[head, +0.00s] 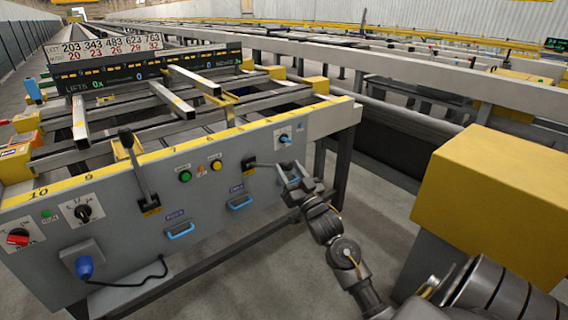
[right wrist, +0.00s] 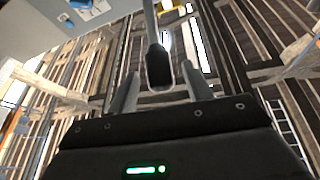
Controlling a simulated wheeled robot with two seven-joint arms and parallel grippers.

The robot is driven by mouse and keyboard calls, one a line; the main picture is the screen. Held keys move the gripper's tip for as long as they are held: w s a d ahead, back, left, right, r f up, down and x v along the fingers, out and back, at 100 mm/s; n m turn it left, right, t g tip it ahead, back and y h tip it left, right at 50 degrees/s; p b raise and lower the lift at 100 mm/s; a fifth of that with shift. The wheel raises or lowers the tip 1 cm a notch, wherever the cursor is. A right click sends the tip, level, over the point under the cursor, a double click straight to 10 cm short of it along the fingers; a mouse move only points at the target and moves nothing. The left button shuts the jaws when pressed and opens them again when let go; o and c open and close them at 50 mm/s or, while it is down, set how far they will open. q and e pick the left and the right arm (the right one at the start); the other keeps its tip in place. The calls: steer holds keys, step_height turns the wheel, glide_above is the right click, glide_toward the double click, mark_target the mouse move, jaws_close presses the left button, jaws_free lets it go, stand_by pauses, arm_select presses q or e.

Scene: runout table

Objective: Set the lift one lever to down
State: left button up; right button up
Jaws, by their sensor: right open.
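A grey control panel (head: 110,215) carries two levers. The left lever (head: 141,172) has a black knob and stands up, leaning slightly left. The other lever has a black base (head: 249,164), and its thin rod runs right toward my right gripper (head: 291,175). I cannot read which lever is labelled lift one. My right gripper is open in front of the panel. In the right wrist view a black lever knob (right wrist: 158,68) on a pale rod lies between the spread fingers (right wrist: 162,92), with gaps on both sides. My left gripper is out of view.
The panel also holds green (head: 185,176) and yellow (head: 216,165) buttons, a rotary switch (head: 285,139), blue handles (head: 180,230) and a red knob (head: 18,237). A yellow-topped block (head: 490,190) stands close to my right arm. Rails (head: 180,100) lie behind the panel.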

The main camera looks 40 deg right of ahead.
mark_target(284, 162)
steer(key=shift+x, duration=1.65)
jaws_close()
